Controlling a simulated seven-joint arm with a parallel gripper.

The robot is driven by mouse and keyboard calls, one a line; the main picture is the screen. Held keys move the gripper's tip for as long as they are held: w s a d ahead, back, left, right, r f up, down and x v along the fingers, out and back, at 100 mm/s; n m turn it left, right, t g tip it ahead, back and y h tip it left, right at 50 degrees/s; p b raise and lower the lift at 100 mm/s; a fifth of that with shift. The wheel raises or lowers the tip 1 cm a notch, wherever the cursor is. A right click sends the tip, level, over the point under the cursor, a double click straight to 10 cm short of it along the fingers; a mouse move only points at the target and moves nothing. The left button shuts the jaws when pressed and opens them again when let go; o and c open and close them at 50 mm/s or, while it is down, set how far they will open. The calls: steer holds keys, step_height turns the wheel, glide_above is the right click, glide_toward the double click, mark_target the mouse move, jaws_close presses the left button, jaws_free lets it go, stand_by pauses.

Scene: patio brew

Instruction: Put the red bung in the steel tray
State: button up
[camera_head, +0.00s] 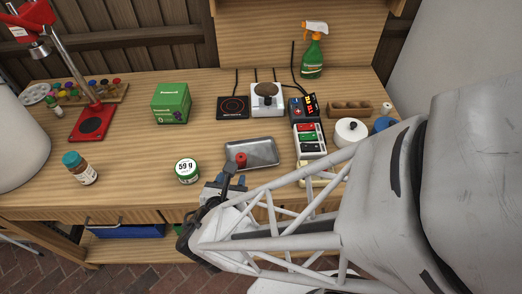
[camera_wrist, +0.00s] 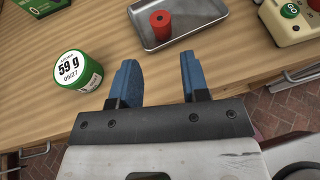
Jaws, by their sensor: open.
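The red bung (camera_head: 241,160) stands inside the steel tray (camera_head: 264,146), towards its left end. In the wrist view the red bung (camera_wrist: 161,24) stands upright on the floor of the steel tray (camera_wrist: 192,35), with a dark hole in its top. My gripper (camera_wrist: 157,72) is open, and its two blue fingers have nothing between them. It is in front of the tray's near edge, apart from the bung. In the head view my gripper (camera_head: 229,181) shows just below the tray, partly hidden by my arm.
A green box (camera_head: 171,103), a hot plate (camera_head: 233,107) and a spray bottle (camera_head: 313,55) stand behind. The bench between tub and jar is clear.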

steer(key=shift+w+d+r+m+h, duration=0.2)
steer(key=shift+d+m+h, duration=0.1)
steer(key=shift+d+m, duration=0.15)
steer(key=w+d+r+m+g+h, duration=0.1)
steer(key=d+r+m+g+h, duration=0.1)
steer(key=d+r+m+g, duration=0.35)
steer(key=d+r+m+g+h, duration=0.2)
steer(key=d+m, duration=0.7)
steer(key=s+d+r+m+g+y, duration=0.1)
steer(key=d+r+m+y, duration=0.2)
steer(key=m, duration=0.6)
steer(key=s+d+r+m+g+y, duration=0.2)
steer(key=d+r+m+y, duration=0.2)
steer(key=r+m, duration=0.4)
steer(key=shift+s+d+r+m, duration=0.3)
steer(key=shift+d+m, duration=0.3)
steer(key=shift+m, duration=0.2)
